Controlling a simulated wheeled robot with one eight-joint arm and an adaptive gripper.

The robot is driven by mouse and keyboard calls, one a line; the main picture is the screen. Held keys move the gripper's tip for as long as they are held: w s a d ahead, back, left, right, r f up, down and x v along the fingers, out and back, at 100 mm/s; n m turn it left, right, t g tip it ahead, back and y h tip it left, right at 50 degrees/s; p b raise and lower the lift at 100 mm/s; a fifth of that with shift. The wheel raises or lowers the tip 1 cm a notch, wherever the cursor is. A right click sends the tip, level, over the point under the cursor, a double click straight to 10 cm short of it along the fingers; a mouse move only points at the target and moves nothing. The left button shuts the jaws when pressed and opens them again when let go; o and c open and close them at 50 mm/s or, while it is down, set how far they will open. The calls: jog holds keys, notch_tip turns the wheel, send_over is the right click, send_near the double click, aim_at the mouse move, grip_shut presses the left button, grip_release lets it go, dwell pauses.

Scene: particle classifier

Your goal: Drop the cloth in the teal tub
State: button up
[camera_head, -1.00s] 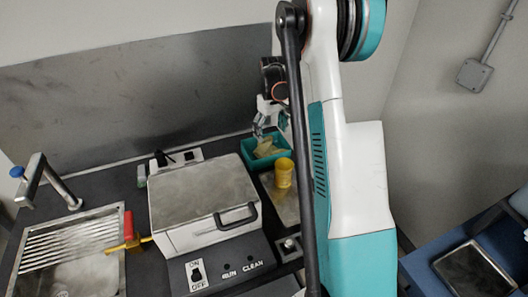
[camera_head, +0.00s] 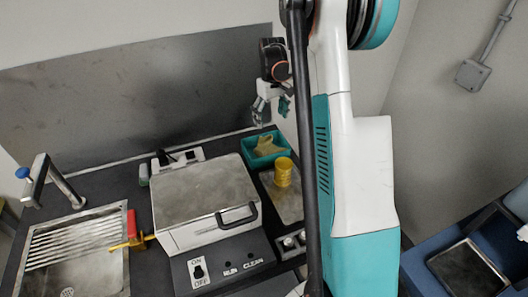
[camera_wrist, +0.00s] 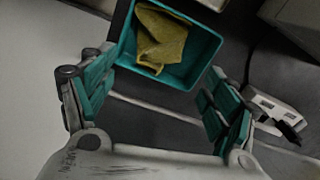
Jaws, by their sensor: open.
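The teal tub (camera_head: 250,158) stands on the dark counter behind the yellow cup, and it also shows at the top of the wrist view (camera_wrist: 203,72). A crumpled yellow cloth (camera_head: 266,146) lies inside the tub; in the wrist view the cloth (camera_wrist: 162,42) rests on the tub's floor and against a wall. My gripper (camera_head: 272,110) is above the tub, apart from it. In the wrist view my gripper (camera_wrist: 158,105) has its teal-padded fingers wide apart with nothing between them.
A yellow cup (camera_head: 283,172) stands on a metal plate in front of the tub. A metal-lidded machine (camera_head: 205,195) with a black handle is to its left. A sink (camera_head: 75,250) with a red-handled tool (camera_head: 131,222) beside it is at far left. A wall rises behind the counter.

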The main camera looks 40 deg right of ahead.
notch_tip(320, 180, up, 10)
jog(key=shift+f, duration=0.15)
dwell(0.3)
